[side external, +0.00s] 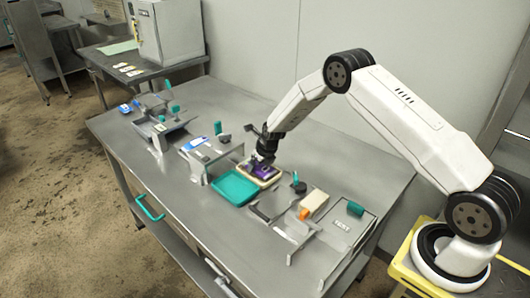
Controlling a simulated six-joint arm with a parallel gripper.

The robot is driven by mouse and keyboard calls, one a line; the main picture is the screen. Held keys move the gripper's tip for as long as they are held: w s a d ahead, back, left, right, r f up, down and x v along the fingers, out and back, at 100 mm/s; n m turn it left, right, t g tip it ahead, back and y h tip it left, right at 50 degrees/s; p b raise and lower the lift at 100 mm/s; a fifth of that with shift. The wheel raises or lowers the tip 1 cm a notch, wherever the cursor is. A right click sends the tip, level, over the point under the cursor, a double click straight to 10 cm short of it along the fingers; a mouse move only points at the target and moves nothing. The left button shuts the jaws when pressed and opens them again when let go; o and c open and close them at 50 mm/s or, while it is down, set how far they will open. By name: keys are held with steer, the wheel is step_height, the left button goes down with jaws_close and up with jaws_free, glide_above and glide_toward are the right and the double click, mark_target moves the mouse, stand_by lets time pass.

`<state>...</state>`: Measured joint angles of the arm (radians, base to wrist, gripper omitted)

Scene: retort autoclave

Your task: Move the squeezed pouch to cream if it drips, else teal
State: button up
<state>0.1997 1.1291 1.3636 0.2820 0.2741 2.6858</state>
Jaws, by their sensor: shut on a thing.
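My gripper (265,158) points down over the cream tray (274,182) near the middle of the steel table. It is shut on a purple pouch (260,170) with a dark part beside it. The pouch is at or just above the cream tray; I cannot tell whether it touches it. The teal tray (235,189) lies directly left of the cream tray and looks empty. The fingertips are small and partly hidden. No drip is visible at this size.
Grey fixtures with teal parts (202,158) stand left of the trays. A cream block with an orange end (313,205) and a grey test station (342,222) stand at the right. The table's back strip (215,100) is clear.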

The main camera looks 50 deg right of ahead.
steer(key=shift+f, duration=0.5)
steer(key=shift+f, duration=0.1)
steer(key=o, duration=1.2)
steer(key=shift+c, duration=0.2)
steer(key=shift+v, duration=0.8)
steer(key=v, duration=1)
steer(key=shift+r, duration=0.25)
steer(key=shift+s, duration=0.2)
